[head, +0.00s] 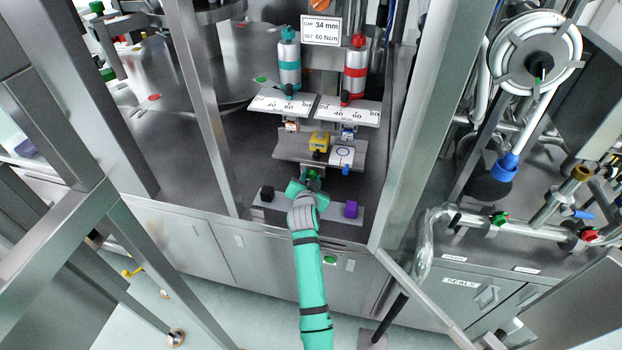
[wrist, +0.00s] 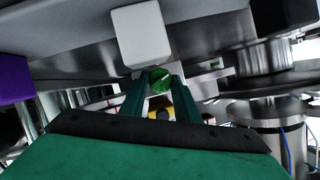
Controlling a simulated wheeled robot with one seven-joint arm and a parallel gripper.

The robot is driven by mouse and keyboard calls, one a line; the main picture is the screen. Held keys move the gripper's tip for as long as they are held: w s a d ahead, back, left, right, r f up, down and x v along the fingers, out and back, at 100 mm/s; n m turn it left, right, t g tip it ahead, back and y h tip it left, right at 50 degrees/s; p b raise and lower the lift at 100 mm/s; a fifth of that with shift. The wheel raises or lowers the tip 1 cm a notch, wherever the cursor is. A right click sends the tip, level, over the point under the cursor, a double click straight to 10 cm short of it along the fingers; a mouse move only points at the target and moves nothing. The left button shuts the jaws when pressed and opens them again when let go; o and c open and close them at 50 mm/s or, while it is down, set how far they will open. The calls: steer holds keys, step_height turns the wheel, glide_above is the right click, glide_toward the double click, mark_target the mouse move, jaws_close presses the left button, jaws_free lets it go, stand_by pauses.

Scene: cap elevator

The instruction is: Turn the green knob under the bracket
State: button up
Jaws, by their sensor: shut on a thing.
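The green knob (wrist: 160,80) sits between the two green fingers of my gripper (wrist: 161,96) in the wrist view, and the fingers are shut on it. In the head view, the green knob (head: 312,173) shows only as a small patch beside the fingers, and my gripper (head: 305,184) covers much of it. It sits just below the front edge of a grey bracket plate (head: 290,152). A pale block (wrist: 140,36) is close to the knob in the wrist view. How far the knob is turned cannot be told.
A black knob (head: 267,193) and a purple knob (head: 351,209) flank my gripper on a low grey plate. A yellow block (head: 319,141) and a small blue knob (head: 346,170) are close. Steel posts (head: 425,130) stand either side.

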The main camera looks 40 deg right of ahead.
steer(key=n, duration=0.1)
steer(key=n+g+h, duration=0.1)
steer(key=n, duration=0.1)
steer(key=n+g+h, duration=0.1)
steer(key=shift+w+a+n, duration=0.25)
steer(key=shift+w+n, duration=0.05)
steer(key=n+g+h, duration=0.1)
steer(key=n, duration=0.1)
steer(key=n+g+h, duration=0.1)
steer(key=n, duration=0.1)
steer(key=shift+w+a+f+n, duration=0.1)
steer(key=shift+n, duration=0.2)
steer(key=shift+h, duration=0.3)
steer(key=o, duration=1)
steer(key=shift+o, duration=0.2)
steer(key=v, duration=1)
steer(key=shift+a, duration=0.4)
